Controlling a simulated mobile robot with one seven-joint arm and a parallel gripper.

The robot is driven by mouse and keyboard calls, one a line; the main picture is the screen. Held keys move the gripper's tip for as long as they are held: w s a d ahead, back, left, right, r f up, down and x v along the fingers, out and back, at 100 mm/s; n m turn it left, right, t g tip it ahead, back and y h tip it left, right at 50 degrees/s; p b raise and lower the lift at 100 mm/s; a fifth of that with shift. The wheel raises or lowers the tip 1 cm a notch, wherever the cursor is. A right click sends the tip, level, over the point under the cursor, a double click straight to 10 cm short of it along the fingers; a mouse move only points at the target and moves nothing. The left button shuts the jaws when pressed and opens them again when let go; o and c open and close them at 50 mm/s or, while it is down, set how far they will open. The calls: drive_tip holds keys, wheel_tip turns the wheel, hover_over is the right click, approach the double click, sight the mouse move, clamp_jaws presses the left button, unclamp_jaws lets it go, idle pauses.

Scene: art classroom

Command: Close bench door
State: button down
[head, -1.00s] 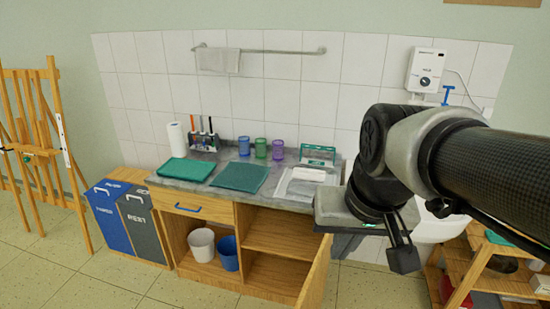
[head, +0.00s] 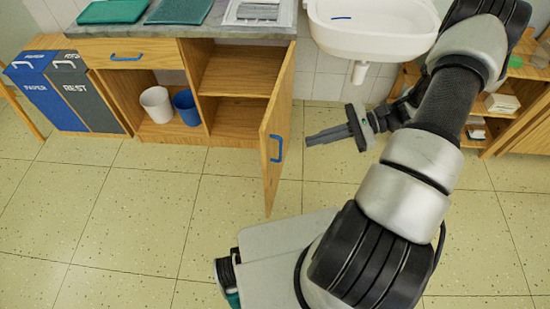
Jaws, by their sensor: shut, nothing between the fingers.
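The wooden bench (head: 190,88) stands at the top left of the head view, its lower cabinet open at the front. Its door (head: 275,130) is hinged at the right side and swung well out toward me. A blue handle (head: 277,149) is on the door's right-hand face. My gripper (head: 308,139) is shut and empty, to the right of the door with its fingertips pointing left toward the handle. A small gap seems to lie between fingertips and handle.
A white bucket (head: 156,104) and a blue bucket (head: 187,107) stand inside the bench. A white sink (head: 370,35) hangs at the upper right. Paper and rest bins (head: 62,92) stand left. A wooden shelf (head: 505,118) is at the right. Tiled floor before the bench is clear.

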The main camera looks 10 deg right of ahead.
wheel_tip(320, 180, down, 13)
drive_tip(key=s+d+m+t+y+b, duration=0.2)
drive_tip(key=m+t+b, duration=0.1)
drive_tip(key=m+t, duration=0.3)
approach(266, 158)
drive_tip(key=x, duration=0.6)
drive_tip(key=shift+a+f+t+b, duration=0.2)
drive_tip(key=shift+f+t+b, duration=0.05)
drive_tip(key=shift+t+b, duration=0.15)
drive_tip(key=shift+a+m, duration=0.1)
drive_tip(key=shift+m, duration=0.2)
